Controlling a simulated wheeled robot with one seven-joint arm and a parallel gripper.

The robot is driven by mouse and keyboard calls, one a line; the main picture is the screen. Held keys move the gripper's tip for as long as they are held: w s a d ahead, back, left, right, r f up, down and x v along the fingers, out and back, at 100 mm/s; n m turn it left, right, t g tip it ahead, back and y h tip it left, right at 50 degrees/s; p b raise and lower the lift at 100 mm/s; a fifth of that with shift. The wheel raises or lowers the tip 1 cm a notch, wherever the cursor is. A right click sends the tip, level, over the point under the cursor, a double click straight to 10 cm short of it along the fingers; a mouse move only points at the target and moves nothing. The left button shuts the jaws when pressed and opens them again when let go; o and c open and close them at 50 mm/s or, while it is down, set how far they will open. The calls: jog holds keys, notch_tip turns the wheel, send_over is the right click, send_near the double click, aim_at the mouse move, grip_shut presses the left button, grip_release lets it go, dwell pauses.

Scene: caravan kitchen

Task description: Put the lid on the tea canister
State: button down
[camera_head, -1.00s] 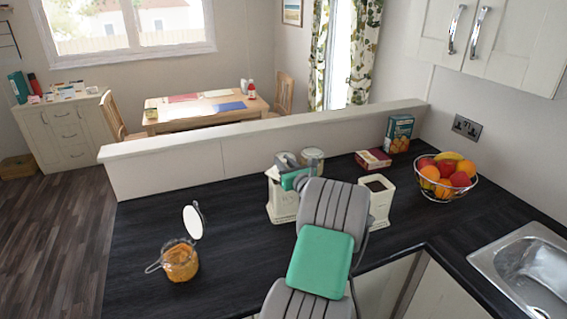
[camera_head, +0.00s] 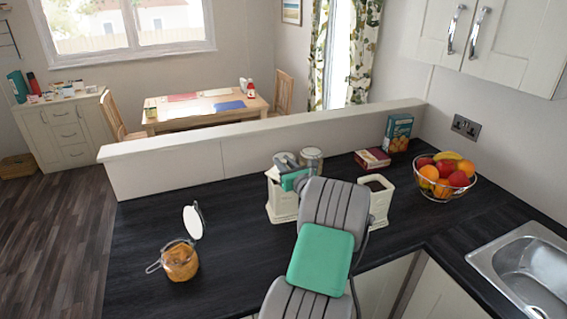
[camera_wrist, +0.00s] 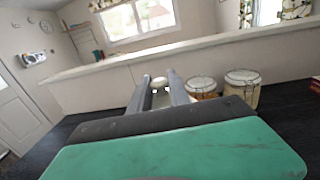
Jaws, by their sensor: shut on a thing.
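In the wrist view my gripper (camera_wrist: 160,86) is shut on a small cream knob (camera_wrist: 160,82), which looks like the lid's knob. The rest of the lid is hidden behind the fingers and the green-topped gripper body. In the head view my gripper (camera_head: 287,161) is over the top of a cream square canister (camera_head: 283,203), and the arm partly covers both. I cannot tell whether the lid touches this canister. A second cream canister (camera_head: 379,203) stands open to the right of my arm, with dark contents showing. I cannot read any label.
Two glass jars (camera_wrist: 202,86) (camera_wrist: 243,86) stand behind, by the low partition wall (camera_head: 250,140). An open clip-top jar (camera_head: 180,262) is at left. Boxes (camera_head: 372,159) (camera_head: 398,132), a fruit bowl (camera_head: 447,180) and a sink (camera_head: 525,268) are at right.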

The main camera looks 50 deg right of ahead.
jog(key=shift+f+b, duration=0.35)
jog(key=shift+f, duration=0.2)
jog(key=c, duration=1.5)
grip_release()
jog(key=v, duration=1.1)
jog(key=shift+s+f, duration=0.1)
